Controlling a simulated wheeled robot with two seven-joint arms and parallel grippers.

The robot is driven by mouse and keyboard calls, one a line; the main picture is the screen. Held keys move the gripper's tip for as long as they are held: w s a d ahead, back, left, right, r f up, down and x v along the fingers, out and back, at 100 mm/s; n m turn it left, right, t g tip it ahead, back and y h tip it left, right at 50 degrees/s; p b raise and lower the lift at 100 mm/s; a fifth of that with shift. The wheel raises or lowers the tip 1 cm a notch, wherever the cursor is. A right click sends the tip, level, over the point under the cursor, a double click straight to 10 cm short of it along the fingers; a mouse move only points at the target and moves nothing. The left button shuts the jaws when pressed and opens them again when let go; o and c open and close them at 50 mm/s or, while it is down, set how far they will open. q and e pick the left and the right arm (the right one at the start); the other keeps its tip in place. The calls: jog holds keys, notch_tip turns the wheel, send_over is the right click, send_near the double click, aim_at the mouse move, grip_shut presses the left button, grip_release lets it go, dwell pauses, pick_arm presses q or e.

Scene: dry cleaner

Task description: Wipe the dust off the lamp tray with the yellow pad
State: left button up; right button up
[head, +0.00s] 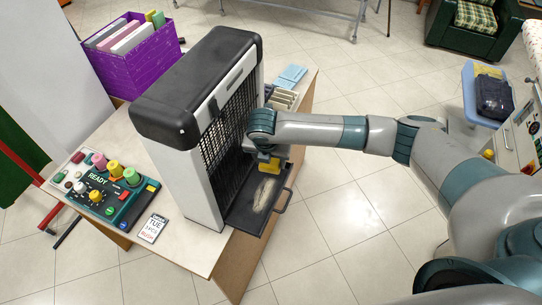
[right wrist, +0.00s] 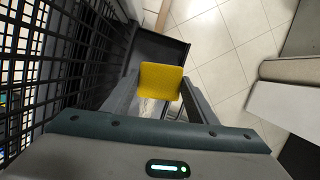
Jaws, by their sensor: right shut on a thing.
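The lamp tray (head: 238,213) is a dark, shallow tray pulled out at the base of the black-and-white machine, with a handle at its outer end. A pale dusty patch (head: 263,193) lies on its floor. My right gripper (head: 268,163) is shut on the yellow pad (head: 268,164) and holds it over the tray's inner part, close to the grille. In the right wrist view the yellow pad (right wrist: 160,81) sits between both fingers, with the dark tray (right wrist: 158,47) behind it. I cannot tell whether the pad touches the tray. My left gripper is out of view.
The machine's black grille (head: 222,137) stands just left of my gripper. A control panel (head: 101,188) with coloured knobs and a card (head: 151,229) lie on the table's left part. A purple box (head: 130,55) and blue cloths (head: 290,76) are further back. Open floor lies right of the table.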

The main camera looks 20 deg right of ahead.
jog(key=n, duration=0.1)
jog(key=n+p, duration=0.1)
jog(key=w+f+n+y, duration=0.1)
jog(key=n, duration=0.1)
jog(key=shift+d+p, duration=0.25)
jog(key=shift+p, duration=0.1)
jog(key=shift+w+d+f+n+y+p, duration=0.1)
jog(key=shift+w+f+n+y+p, duration=0.15)
jog(key=shift+n, duration=0.65)
jog(key=shift+w+f+n+y+p, duration=0.1)
jog(key=shift+f+n+y+p, duration=0.2)
jog(key=shift+n, duration=0.6)
jog(key=shift+f, duration=0.2)
